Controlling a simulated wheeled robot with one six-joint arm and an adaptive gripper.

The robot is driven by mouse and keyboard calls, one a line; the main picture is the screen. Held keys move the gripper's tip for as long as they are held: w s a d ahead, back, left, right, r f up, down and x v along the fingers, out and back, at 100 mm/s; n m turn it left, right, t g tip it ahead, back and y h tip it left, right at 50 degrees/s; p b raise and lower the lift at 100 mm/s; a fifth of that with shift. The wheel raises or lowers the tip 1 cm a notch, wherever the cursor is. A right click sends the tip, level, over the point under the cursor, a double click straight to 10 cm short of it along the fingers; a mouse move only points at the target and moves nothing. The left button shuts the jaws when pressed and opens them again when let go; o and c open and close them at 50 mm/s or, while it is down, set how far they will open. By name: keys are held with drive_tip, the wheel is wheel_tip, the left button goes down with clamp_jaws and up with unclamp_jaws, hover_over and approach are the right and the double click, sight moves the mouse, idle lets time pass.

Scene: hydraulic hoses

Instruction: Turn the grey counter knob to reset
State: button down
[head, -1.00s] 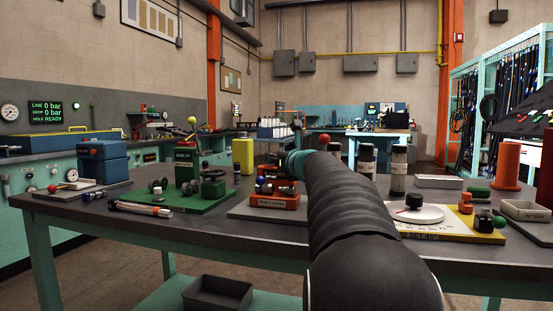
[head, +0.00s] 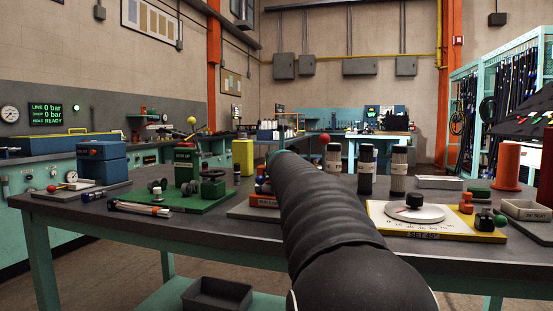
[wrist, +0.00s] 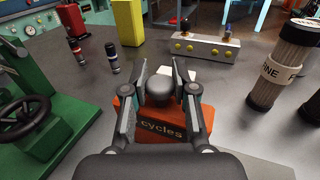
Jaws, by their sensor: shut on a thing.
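The counter is an orange-red box (wrist: 165,122) with "cycles" on its front, in the lower middle of the wrist view. The dark grey round knob (wrist: 160,88) stands on it, between my fingers. My gripper (wrist: 160,76) is shut on the knob, one finger on each side. A pale patch shows just behind the knob. In the head view only the left part of the counter box (head: 264,201) shows; my arm hides the rest, the knob and my gripper.
Left of the counter is a green stand with a handwheel (wrist: 24,116). Behind are a grey box with yellow buttons (wrist: 204,48), a yellow container (wrist: 129,22) and small dark fittings (wrist: 111,60). Bare bench top lies between them.

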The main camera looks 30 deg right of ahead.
drive_tip(key=c, duration=0.9)
unclamp_jaws()
drive_tip(key=shift+d+n+t+y, duration=0.1)
drive_tip(key=shift+n+t+y, duration=0.2)
drive_tip(key=shift+n+y, duration=0.15)
